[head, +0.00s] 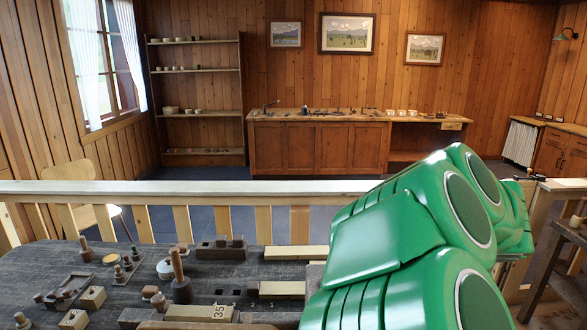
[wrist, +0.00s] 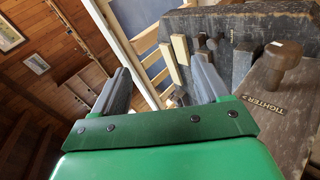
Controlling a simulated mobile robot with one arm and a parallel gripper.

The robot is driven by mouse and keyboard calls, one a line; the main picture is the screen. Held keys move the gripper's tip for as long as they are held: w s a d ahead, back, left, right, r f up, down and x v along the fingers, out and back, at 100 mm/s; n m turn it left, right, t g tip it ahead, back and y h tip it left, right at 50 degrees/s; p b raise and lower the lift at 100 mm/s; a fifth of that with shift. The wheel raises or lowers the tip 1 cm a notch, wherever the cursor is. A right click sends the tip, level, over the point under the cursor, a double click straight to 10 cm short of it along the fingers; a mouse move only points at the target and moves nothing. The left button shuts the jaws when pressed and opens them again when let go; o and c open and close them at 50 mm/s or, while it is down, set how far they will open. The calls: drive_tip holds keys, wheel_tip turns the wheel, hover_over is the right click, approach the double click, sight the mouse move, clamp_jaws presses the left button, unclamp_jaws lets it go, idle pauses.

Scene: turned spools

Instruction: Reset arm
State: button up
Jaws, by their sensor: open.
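My gripper (wrist: 160,82) shows in the wrist view with its two grey fingers spread wide apart and nothing between them. It points past the edge of a dark workbench toward a pale railing. In the head view my green arm fills the lower right, and I cannot make out the fingers there. The dark wooden workbench (head: 130,262) carries several turned wooden pieces, among them a tall peg on a dark base (head: 181,283). A block marked 35 (head: 205,312) lies at its front.
A wooden part marked TIGHTER (wrist: 266,100) with a round knob (wrist: 277,63) stands close at right in the wrist view. A pale railing (head: 200,188) runs behind the bench. Beyond it are open floor, a wooden counter (head: 318,147) and a shelf unit (head: 197,112).

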drive_tip(key=s+d+r+m+h, duration=0.1)
drive_tip(key=d+r+m+h, duration=0.25)
drive_tip(key=r+m, duration=0.2)
drive_tip(key=s+d+r+m+h, duration=0.1)
drive_tip(key=d+r+m+h, duration=0.1)
drive_tip(key=r+m+h, duration=0.4)
drive_tip(key=s+a+f+m+g+y, duration=0.6)
drive_tip(key=s+a+f+m+g, duration=0.15)
drive_tip(key=s+a+f, duration=0.75)
drive_tip(key=s+a+n+g+y, duration=0.1)
drive_tip(key=s+a, duration=0.3)
drive_tip(key=s, duration=0.6)
drive_tip(key=s+a+n+g+y, duration=0.1)
drive_tip(key=s+a+g, duration=0.2)
drive_tip(key=s, duration=0.8)
drive_tip(key=shift+s+a+r, duration=0.15)
drive_tip(key=shift+s+a, duration=0.05)
drive_tip(key=shift+a, duration=0.3)
drive_tip(key=shift+y, duration=0.25)
